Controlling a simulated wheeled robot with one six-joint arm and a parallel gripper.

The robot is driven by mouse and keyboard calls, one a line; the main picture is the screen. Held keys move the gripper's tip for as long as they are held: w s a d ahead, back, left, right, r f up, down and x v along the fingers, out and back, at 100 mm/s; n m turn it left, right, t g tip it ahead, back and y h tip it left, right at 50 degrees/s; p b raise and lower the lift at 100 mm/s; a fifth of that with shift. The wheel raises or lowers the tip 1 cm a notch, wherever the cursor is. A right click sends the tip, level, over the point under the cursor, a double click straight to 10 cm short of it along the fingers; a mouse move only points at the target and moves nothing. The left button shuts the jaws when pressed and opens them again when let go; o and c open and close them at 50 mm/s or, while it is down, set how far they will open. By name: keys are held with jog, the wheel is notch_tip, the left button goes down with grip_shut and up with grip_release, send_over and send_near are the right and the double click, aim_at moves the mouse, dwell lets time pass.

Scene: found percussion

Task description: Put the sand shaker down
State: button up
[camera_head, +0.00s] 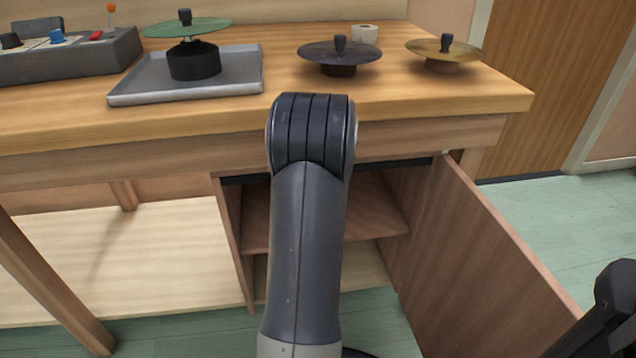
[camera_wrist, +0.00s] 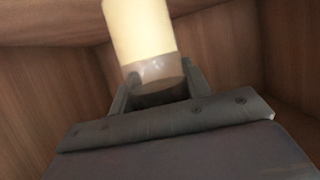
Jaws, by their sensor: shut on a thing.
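The sand shaker (camera_wrist: 139,30) is a pale cream cylinder with a grey-brown band at its near end. It shows at the top middle of the wrist view, slightly tilted in the picture. My gripper (camera_wrist: 160,74) is shut on it, with one finger on each side of the banded end. Brown wooden panels surround it in the wrist view. I cannot tell whether the shaker touches any surface, as its far end is cut off by the picture's edge. In the head view, my arm hides the gripper and the shaker.
An open cabinet (camera_head: 285,208) with a shelf is under the wooden table (camera_head: 440,100). Its door (camera_head: 480,265) swings out to the right. On the table are a grey tray (camera_head: 235,88) under a green disc (camera_head: 187,27), a dark disc (camera_head: 340,52), a brass disc (camera_head: 445,50) and a control box (camera_head: 70,58).

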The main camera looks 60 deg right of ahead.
jog(key=shift+w+d+f+b, duration=0.15)
jog(key=shift+d+f+b, duration=0.1)
jog(key=shift+f+b, duration=0.3)
jog(key=shift+w+d+f+b, duration=0.2)
jog(key=shift+f+b, duration=0.1)
jog(key=shift+f, duration=0.3)
jog(key=shift+w+d+f+b, duration=0.15)
jog(key=shift+d+f+b, duration=0.1)
jog(key=shift+f+b, duration=0.3)
jog(key=shift+f, duration=0.2)
jog(key=o, duration=1.1)
